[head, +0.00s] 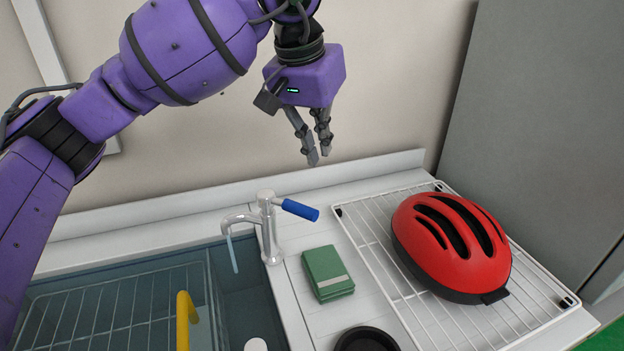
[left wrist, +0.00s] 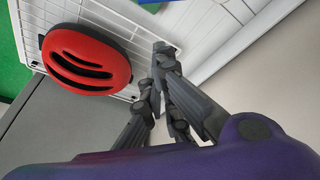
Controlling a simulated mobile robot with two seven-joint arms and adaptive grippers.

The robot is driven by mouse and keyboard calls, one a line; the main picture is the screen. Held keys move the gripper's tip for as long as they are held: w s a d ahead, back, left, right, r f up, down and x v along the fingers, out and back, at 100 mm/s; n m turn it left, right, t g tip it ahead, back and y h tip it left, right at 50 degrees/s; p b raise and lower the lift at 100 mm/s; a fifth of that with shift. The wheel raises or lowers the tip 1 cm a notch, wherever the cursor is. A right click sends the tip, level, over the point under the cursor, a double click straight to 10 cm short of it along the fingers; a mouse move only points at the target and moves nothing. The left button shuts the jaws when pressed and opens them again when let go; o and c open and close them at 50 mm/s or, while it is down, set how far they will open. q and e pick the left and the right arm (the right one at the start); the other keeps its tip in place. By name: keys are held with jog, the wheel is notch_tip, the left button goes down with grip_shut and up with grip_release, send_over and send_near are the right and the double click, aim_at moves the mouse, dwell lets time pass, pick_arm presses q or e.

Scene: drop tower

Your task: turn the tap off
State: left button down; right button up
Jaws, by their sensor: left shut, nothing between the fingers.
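The silver tap (head: 268,230) stands at the back edge of the sink, with its spout over the basin. A stream of water (head: 232,252) runs from the spout. Its blue-tipped lever (head: 299,209) points to the right. My left gripper (head: 319,161) hangs above and a little right of the lever, apart from it, fingers down and shut with nothing held. Its fingers also show in the left wrist view (left wrist: 160,58); the tap does not show there. My right gripper is not in view.
A wire rack (head: 372,233) on the right holds a red helmet (head: 452,243). A green sponge-like block (head: 328,273) and a dark round dish (head: 366,340) sit on the counter. A yellow handle (head: 184,318) stands up at the sink (head: 243,290). A grey panel (head: 540,120) rises at right.

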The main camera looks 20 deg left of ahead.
aim_at(288, 206)
pick_arm(q)
notch_tip(288, 206, down, 9)
jog(key=m+p, duration=0.1)
jog(key=p, duration=0.1)
jog(key=shift+s+r+m, duration=0.2)
jog(key=shift+s+m, duration=0.2)
jog(key=shift+s, duration=0.05)
jog(key=shift+a, duration=0.1)
dwell(0.3)
jog(key=shift+s, duration=0.1)
